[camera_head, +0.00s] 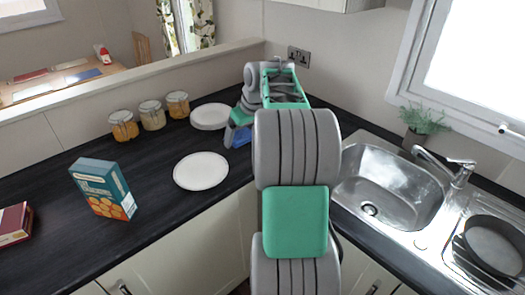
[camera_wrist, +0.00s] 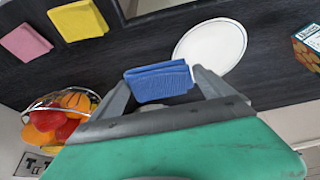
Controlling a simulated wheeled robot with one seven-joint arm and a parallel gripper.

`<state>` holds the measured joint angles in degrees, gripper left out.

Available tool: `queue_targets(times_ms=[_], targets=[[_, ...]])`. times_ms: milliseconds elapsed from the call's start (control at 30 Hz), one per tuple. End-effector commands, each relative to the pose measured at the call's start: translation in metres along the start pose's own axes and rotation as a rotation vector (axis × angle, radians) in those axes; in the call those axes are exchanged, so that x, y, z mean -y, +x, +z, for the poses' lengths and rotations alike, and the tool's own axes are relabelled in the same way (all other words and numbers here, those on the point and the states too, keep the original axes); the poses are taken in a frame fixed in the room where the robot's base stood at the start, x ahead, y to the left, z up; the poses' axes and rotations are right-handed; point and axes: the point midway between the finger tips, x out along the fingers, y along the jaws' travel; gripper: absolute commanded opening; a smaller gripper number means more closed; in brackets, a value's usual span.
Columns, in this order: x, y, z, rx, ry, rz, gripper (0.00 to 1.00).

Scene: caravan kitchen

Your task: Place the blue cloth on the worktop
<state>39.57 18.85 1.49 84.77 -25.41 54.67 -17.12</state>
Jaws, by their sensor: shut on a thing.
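The blue cloth (camera_wrist: 160,82) is a folded, ribbed pad. In the wrist view it sits between the two fingertips of my gripper (camera_wrist: 163,88), which is shut on it. In the head view a part of the blue cloth (camera_head: 241,136) shows beside my gripper (camera_head: 234,130), over the dark worktop (camera_head: 150,170) near the corner. My arm hides the rest of the gripper there. I cannot tell whether the cloth touches the worktop.
A white plate (camera_head: 201,171) and stacked plates (camera_head: 210,116) lie close to the gripper. Several jars (camera_head: 152,115) and a teal box (camera_head: 103,189) stand further left. The sink (camera_head: 390,185) is at right. Pink (camera_wrist: 75,19) and yellow (camera_wrist: 25,42) cloths and a fruit bowl (camera_wrist: 62,115) show in the wrist view.

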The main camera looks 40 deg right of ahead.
Motion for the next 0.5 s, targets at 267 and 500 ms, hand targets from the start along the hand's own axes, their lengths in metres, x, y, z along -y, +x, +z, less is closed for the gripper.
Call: queue_targets(times_ms=[267, 500], targets=[[-0.014, 0.007, -0.002, 0.002, 0.005, -0.001, 0.52], [-0.077, 0.039, -0.01, 0.003, 0.005, -0.002, 0.52]])
